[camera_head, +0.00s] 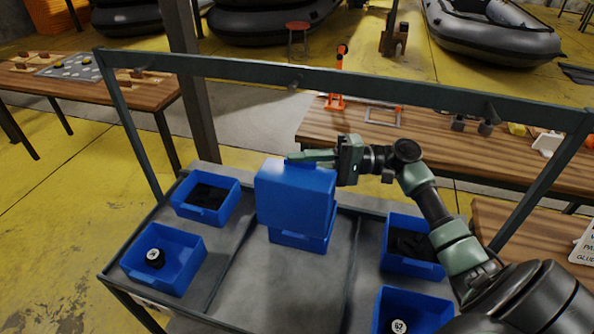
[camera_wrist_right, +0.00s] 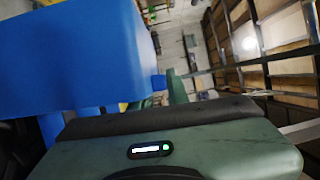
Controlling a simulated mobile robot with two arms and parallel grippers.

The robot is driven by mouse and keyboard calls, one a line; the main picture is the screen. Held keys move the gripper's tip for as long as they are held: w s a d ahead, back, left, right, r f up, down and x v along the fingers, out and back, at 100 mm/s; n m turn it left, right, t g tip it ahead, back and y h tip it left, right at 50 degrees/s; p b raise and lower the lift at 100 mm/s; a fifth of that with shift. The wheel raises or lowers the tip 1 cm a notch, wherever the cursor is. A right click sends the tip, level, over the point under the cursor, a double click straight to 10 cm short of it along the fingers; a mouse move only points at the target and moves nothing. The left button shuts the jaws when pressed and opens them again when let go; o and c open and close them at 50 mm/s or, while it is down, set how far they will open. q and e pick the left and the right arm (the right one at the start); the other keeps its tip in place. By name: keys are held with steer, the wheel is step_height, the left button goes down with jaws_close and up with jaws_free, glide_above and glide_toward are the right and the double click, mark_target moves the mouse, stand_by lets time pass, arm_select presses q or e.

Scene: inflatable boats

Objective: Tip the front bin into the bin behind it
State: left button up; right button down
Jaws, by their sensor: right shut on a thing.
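A blue bin (camera_head: 294,195) is held up on its side above the middle of the cart, its broad blue face toward the head camera. My right gripper (camera_head: 307,158) comes in from the right and is shut on this bin's upper edge. The raised bin fills the upper left of the right wrist view (camera_wrist_right: 75,55), beside the green fingers (camera_wrist_right: 176,90). Another blue bin (camera_head: 300,240) stands on the cart directly below it, mostly covered. The insides of both bins are hidden, so I cannot see any contents. My left gripper is not in view.
On the grey cart (camera_head: 275,285), blue bins with dark contents stand at left (camera_head: 206,197) and right (camera_head: 412,245). Front bins at left (camera_head: 163,260) and right (camera_head: 410,312) hold round black pieces. A green frame rail (camera_head: 330,78) crosses behind; a wooden workbench (camera_head: 440,150) stands beyond.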

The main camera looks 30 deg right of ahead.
steer(key=shift+w+d+f+m+t+y+b, duration=0.2)
steer(key=shift+w+d+m+t+b, duration=0.1)
steer(key=shift+w+d+m, duration=0.5)
steer(key=shift+w+d+f+m+t+y+b, duration=0.1)
steer(key=shift+w+d+m+t+y+b, duration=0.15)
steer(key=shift+w+d+m, duration=0.55)
steer(key=shift+s, duration=0.2)
step_height(320, 180, up, 5)
steer(key=p, duration=0.3)
stand_by(0.3)
